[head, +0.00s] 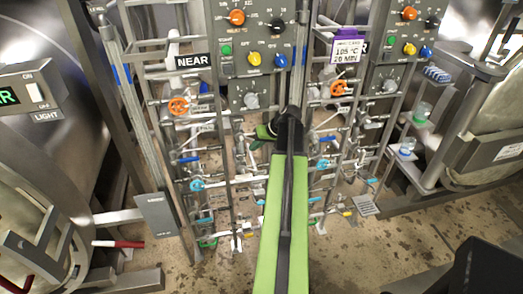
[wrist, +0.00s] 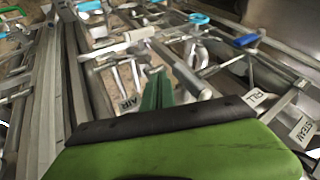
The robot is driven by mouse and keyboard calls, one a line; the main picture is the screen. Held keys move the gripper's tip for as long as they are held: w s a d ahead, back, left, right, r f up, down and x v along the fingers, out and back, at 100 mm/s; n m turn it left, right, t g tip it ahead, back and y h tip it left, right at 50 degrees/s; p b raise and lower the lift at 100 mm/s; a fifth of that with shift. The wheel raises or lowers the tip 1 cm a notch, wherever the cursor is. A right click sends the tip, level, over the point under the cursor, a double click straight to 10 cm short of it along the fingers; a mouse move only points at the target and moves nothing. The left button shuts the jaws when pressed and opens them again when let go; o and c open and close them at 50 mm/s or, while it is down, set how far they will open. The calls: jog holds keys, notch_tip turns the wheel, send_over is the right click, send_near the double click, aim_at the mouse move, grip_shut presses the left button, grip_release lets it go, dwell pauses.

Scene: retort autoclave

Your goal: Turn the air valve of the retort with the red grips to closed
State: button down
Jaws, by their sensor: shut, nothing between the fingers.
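A retort with red grips (head: 118,243) on its handle bars stands at the left in the head view. Beside it is a pipe rack under a NEAR sign (head: 195,61). My gripper (head: 256,138) is in front of this rack's right side, among the pipes. In the wrist view its green fingers (wrist: 158,88) are together and hold nothing. An AIR tag (wrist: 127,103) hangs just left of the fingers, and a pale-gripped lever (wrist: 192,80) lies just right of them. I cannot tell which lever the tag belongs to, or whether the fingers touch it.
A FILL tag (wrist: 257,97) and a STEAM tag (wrist: 303,130) are at the right in the wrist view, near a blue-gripped lever (wrist: 246,40). A second rack carries a purple-topped sign (head: 347,48). Orange handwheels (head: 178,106) and rails crowd the space. The wet floor (head: 400,235) is open at front right.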

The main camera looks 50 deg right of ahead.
jog(key=shift+w+a+r, duration=0.1)
jog(key=shift+w+a, duration=0.5)
jog(key=shift+a, duration=0.15)
